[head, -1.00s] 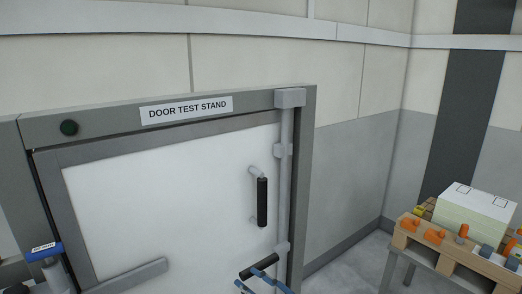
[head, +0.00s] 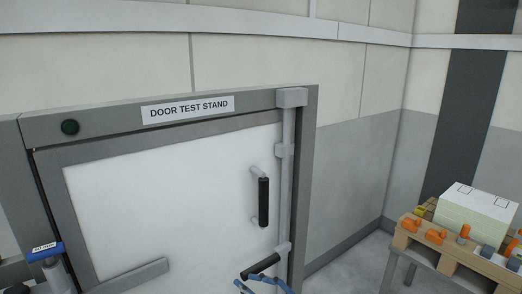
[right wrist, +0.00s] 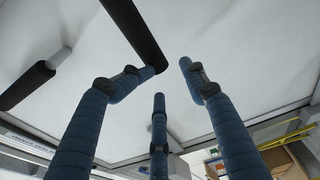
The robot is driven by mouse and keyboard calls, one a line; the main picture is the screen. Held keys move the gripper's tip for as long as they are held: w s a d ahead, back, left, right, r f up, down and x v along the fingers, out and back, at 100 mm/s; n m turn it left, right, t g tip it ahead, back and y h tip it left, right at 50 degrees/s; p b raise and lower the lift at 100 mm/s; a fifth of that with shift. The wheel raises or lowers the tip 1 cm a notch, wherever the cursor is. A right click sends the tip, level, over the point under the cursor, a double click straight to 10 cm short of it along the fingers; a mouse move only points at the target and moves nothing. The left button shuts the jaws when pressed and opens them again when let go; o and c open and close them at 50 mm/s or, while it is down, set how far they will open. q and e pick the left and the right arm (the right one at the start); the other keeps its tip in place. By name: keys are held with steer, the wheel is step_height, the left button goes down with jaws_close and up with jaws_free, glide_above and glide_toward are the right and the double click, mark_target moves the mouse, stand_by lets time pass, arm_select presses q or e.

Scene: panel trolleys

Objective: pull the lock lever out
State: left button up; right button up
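The lock lever (head: 263,263) is a black bar at the lower right of the white door (head: 165,200), beside the grey upright lock rod (head: 285,190). My right gripper (head: 262,281) shows its blue fingers just below the lever at the bottom edge of the head view. In the right wrist view the lever (right wrist: 132,32) slants in from the top, its lower end close to the left fingertip. The fingers of the right gripper (right wrist: 168,70) are spread, with nothing between them. Whether a finger touches the lever I cannot tell. My left gripper is not in view.
A black door handle (head: 263,202) stands above the lever; it also shows in the right wrist view (right wrist: 25,87). The door's grey frame (head: 304,150) borders it on the right. A pallet (head: 440,256) with a pale box and orange parts stands at the far right.

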steer(key=shift+s+f, duration=0.1)
steer(key=shift+f, duration=0.05)
steer(key=shift+p+v, duration=0.65)
steer(key=shift+v, duration=1.35)
steer(key=shift+d, duration=0.15)
steer(key=v, duration=0.3)
steer(key=shift+s+d+p, duration=0.25)
steer(key=shift+d+p, duration=0.05)
steer(key=shift+p, duration=0.1)
